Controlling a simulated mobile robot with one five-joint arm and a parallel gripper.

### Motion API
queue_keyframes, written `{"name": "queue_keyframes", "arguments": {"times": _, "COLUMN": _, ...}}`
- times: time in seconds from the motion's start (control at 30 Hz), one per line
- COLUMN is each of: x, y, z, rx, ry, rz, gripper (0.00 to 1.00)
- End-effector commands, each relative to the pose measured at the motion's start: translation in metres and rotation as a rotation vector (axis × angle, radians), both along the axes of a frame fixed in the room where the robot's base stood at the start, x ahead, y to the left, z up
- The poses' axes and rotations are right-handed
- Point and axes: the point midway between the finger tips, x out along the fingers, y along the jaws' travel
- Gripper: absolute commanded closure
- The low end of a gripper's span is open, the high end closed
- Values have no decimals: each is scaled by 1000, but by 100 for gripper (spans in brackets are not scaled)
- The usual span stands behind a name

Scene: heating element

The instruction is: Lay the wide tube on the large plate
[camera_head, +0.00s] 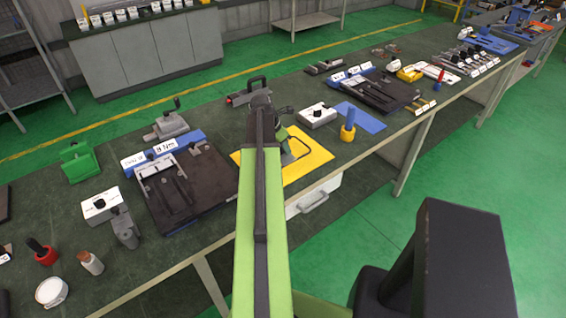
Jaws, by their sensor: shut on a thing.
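My green arm rises through the middle of the view and bends down over a yellow mat (318,160). My gripper (288,145) shows only in part beside the arm, low over this mat. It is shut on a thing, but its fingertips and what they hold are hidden. I cannot make out the wide tube. A thin dark bent loop shows on the mat by the gripper. I cannot tell which piece is the large plate; a broad dark board (213,185) with rods and small fittings lies left of my arm.
A second dark board (385,92) lies farther right. A green clamp (79,161) and a grey vise (166,126) stand left.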

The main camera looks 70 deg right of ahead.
Motion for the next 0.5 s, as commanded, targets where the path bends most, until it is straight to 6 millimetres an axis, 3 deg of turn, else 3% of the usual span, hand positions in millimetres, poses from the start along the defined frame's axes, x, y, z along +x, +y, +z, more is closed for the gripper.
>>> {"name": "queue_keyframes", "arguments": {"times": 0.13, "x": -1, "y": 0, "z": -4, "rx": -1, "ry": 1, "rz": 0, "gripper": 100}}
{"name": "queue_keyframes", "arguments": {"times": 0.37, "x": -1, "y": 0, "z": -42, "rx": -1, "ry": 0, "rz": -1, "gripper": 100}}
{"name": "queue_keyframes", "arguments": {"times": 0.5, "x": -1, "y": 0, "z": -40, "rx": -1, "ry": 0, "rz": -1, "gripper": 100}}
